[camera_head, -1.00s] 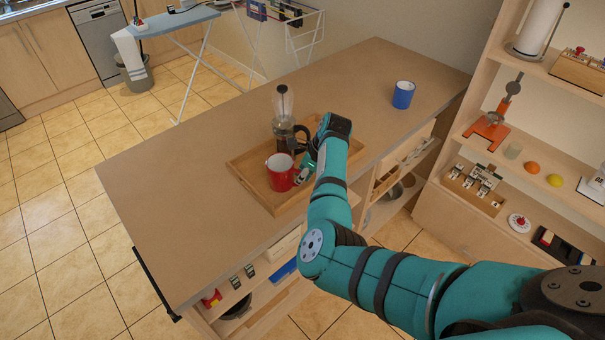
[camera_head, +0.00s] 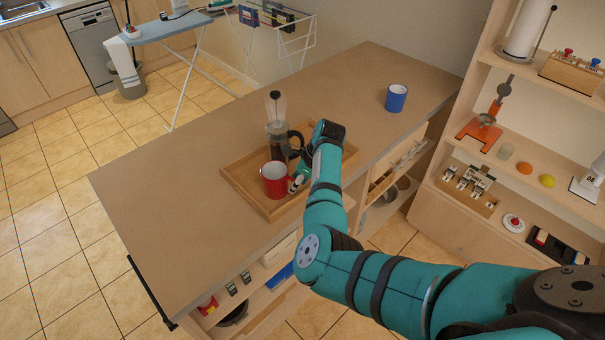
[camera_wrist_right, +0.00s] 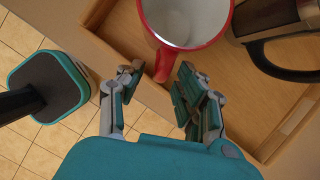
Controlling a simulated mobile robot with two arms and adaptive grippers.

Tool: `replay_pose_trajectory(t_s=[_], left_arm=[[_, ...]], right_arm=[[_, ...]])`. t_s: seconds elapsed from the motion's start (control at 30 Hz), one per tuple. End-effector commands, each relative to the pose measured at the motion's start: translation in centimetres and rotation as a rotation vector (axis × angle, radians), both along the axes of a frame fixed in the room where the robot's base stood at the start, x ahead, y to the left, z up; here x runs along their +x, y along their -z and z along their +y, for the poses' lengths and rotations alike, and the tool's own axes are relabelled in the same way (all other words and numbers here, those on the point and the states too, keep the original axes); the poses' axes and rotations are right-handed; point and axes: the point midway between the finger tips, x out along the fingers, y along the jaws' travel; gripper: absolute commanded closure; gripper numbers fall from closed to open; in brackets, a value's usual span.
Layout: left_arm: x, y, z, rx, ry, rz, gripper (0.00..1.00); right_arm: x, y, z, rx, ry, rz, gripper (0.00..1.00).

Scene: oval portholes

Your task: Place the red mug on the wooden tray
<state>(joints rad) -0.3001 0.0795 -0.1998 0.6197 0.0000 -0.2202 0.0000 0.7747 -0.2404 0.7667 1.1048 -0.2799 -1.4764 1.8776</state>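The red mug (camera_head: 274,184), white inside, stands upright on the wooden tray (camera_head: 245,194) at its near-left part, left of my right gripper. In the right wrist view the mug (camera_wrist_right: 212,42) is at the top and its handle (camera_wrist_right: 164,64) points towards my gripper. My right gripper (camera_head: 297,183) comes down beside the mug on its handle side. In the wrist view my right gripper's fingers (camera_wrist_right: 160,78) are apart, one on each side of the handle, with a gap visible. The mug's base is hidden in the wrist view. My left gripper is not in view.
A dark coffee press (camera_head: 279,140) stands on the tray close behind the mug, its handle towards my wrist. A blue mug (camera_head: 396,98) stands at the counter's far right. The counter (camera_head: 165,220) left of the tray is clear. Shelves (camera_head: 450,150) rise at the right.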

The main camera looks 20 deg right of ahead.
Motion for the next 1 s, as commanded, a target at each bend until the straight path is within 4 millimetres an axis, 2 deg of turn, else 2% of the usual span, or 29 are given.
replay_pose_trajectory(t_s=[0.5,0.7,1.0], left_arm=[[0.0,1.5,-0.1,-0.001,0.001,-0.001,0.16],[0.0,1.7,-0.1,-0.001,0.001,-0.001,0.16],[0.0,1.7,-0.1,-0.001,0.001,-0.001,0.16]], right_arm=[[-2.7,-9.0,-2.5,-0.001,0.002,-0.005,0.64],[-3.3,-10.6,-2.9,-0.001,-0.001,-0.001,0.64],[-3.3,-10.8,-3.0,-0.001,-0.001,-0.001,0.64]])
